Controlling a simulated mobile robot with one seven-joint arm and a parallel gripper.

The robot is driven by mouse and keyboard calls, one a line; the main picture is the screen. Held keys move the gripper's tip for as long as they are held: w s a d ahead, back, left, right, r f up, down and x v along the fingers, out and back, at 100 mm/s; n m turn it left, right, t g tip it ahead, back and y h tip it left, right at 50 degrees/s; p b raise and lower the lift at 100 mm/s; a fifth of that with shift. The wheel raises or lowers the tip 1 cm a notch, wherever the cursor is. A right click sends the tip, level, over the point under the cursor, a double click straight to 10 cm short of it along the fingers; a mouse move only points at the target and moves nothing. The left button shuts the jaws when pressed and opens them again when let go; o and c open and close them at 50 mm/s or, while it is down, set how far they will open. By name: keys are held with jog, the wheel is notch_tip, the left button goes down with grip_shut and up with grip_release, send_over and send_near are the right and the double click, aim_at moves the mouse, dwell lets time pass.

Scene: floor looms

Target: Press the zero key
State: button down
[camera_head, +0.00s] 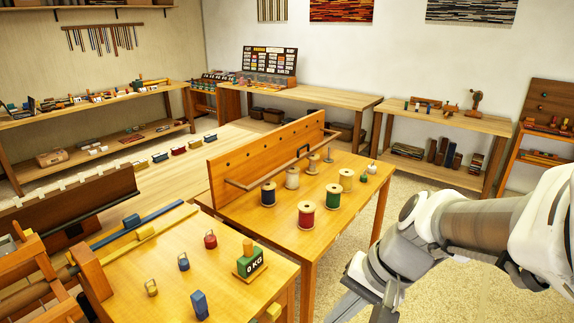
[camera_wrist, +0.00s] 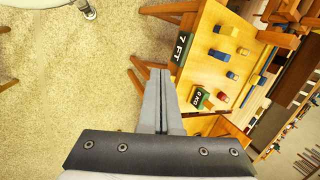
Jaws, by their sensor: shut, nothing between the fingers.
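I cannot make out which part is the zero key. The scale also shows in the wrist view (camera_wrist: 201,98), right of the fingers. My gripper (camera_head: 368,308) is at the bottom of the head view, over the floor to the right of the table and apart from the scale. In the wrist view its fingers (camera_wrist: 160,75) are together and empty, with carpet and a table leg beyond.
A second table with thread spools (camera_head: 306,214) stands behind. A green "7 FT" sign (camera_wrist: 182,47) shows in the wrist view. Carpet is open at right.

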aim_at(278, 314)
jog(key=w+a+f+m+y+b, duration=0.15)
jog(key=f+m+y+b, duration=0.3)
jog(key=f, duration=0.45)
jog(key=w+a+f+m+y+b, duration=0.1)
jog(key=a+f+m+y+b, duration=0.15)
jog(key=f+b, duration=0.45)
jog(key=w+d+f+m+t+y+b, duration=0.1)
jog(key=w+d+f+m+t+b, duration=0.2)
jog(key=f+m, duration=0.3)
jog(key=w+d+f+m+t+y+b, duration=0.1)
jog(key=w+d+f+m+t+b, duration=0.3)
jog(key=f, duration=0.5)
jog(key=w+m+t+b, duration=0.2)
jog(key=m, duration=0.1)
jog(key=shift+w+f+t+y, duration=0.15)
jog(key=shift+f+t+y, duration=0.15)
jog(key=b+x, duration=0.3)
jog(key=x, duration=0.9)
jog(key=shift+w+a+b, duration=0.2)
jog(key=shift+a+b, duration=0.1)
jog(key=shift+w+a, duration=0.4)
jog(key=shift+a, duration=0.1)
